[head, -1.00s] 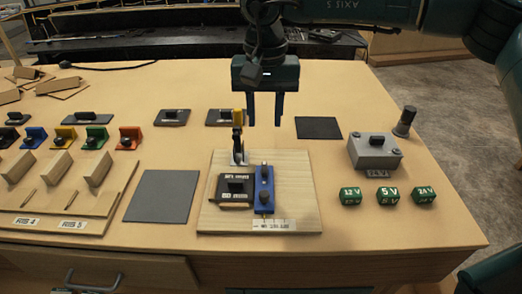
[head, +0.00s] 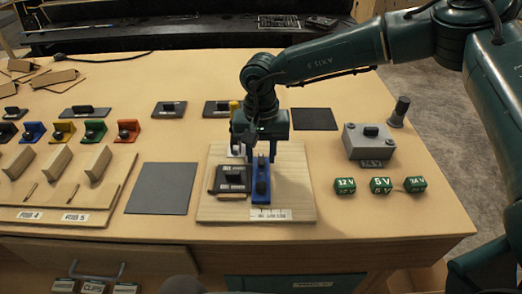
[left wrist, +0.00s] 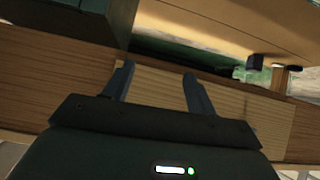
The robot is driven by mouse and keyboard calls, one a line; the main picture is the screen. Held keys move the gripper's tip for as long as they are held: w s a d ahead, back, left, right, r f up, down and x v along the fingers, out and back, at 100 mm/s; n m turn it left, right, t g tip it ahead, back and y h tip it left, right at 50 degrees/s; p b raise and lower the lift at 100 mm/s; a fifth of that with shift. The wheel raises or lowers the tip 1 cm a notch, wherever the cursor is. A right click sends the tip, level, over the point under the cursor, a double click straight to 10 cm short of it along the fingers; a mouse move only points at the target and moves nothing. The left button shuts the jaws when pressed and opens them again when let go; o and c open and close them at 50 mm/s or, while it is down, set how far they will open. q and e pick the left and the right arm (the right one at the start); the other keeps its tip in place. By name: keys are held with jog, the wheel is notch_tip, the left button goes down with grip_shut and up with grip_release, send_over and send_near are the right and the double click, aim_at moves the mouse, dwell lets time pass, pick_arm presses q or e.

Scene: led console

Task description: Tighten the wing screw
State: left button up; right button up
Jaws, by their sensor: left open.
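A blue clamp block (head: 261,199) stands on the light wooden board (head: 300,208), with a black knob (head: 262,186) on its front part. A black module (head: 232,178) sits beside it on the left. I cannot make out the wing screw clearly; the far end of the blue block is partly hidden. My right gripper (head: 264,155) points down at that far end, and its fingertips are too hidden to tell their gap or contact. My left gripper (left wrist: 157,72) shows in the left wrist view, open and empty, its fingers apart in front of a wooden surface.
A grey box (head: 368,142) and green voltage blocks (head: 381,186) are to the right. A bare dark grey pad (head: 162,188) lies left of the board.

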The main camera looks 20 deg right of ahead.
jog(key=shift+c, duration=0.4)
grip_shut()
